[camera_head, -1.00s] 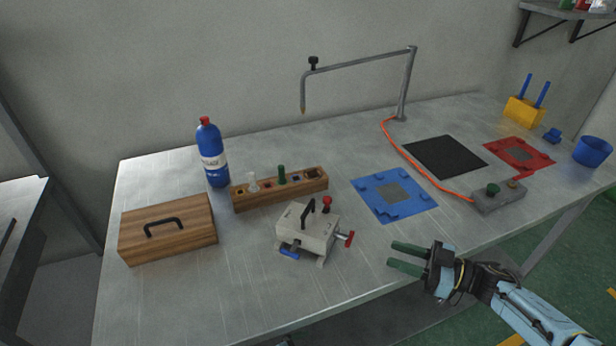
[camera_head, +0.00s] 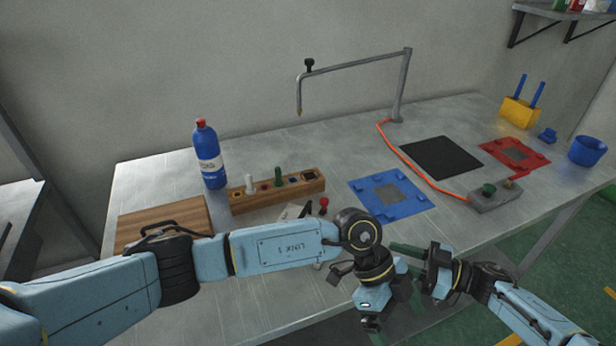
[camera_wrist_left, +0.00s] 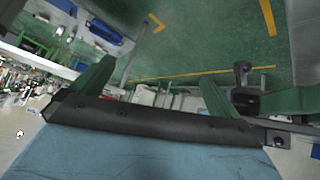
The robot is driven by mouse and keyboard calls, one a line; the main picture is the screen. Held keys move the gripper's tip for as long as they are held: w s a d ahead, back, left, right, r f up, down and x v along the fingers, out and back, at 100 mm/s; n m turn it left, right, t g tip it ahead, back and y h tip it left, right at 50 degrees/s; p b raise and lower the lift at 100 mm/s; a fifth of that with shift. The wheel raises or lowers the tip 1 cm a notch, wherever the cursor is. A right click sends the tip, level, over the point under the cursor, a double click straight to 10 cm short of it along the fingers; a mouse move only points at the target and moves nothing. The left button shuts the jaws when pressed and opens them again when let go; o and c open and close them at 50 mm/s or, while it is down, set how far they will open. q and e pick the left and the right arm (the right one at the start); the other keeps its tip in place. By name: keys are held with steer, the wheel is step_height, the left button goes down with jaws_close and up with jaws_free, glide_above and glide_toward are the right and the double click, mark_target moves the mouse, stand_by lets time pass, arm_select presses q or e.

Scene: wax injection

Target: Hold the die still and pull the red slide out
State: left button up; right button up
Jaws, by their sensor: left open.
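The pale die (camera_head: 291,212) stands on the table in the head view, mostly hidden behind my left arm. A corner of it and a red-topped knob (camera_head: 323,203) show above the arm. The red slide is hidden in the head view, and I cannot make it out in the left wrist view. My left gripper (camera_wrist_left: 158,78) is open in the left wrist view, its green fingers apart with no held object visible. In the head view its fingers are hidden. My right gripper (camera_head: 399,256) is open and empty at the front edge, right of the die, partly covered by my left wrist.
Behind the die stand a wooden rack (camera_head: 300,189) and a blue bottle (camera_head: 210,158). A wooden box (camera_head: 185,213) is at left, partly covered by my arm. A blue mat (camera_head: 410,207), black mat (camera_head: 440,158) and grey button box (camera_head: 495,197) lie to the right.

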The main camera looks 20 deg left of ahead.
arm_select(q)
steer(key=w+a+r+n+t+y, duration=0.15)
steer(key=w+a+r+y, duration=0.35)
steer(key=w+a, duration=0.6)
steer(key=n+t+y, duration=0.1)
steer(key=t+y, duration=0.1)
steer(key=t, duration=0.1)
glide_toward(292, 212)
steer(key=d+r, duration=0.1)
steer(key=s+d+r, duration=0.1)
steer(key=d+r, duration=0.1)
steer(key=d, duration=0.1)
steer(key=shift+s+r, duration=0.3)
steer(key=shift+s, duration=0.05)
step_height(292, 212, down, 13)
steer(key=shift+f, duration=0.1)
steer(key=shift+c, duration=0.4)
steer(key=c, duration=1.5)
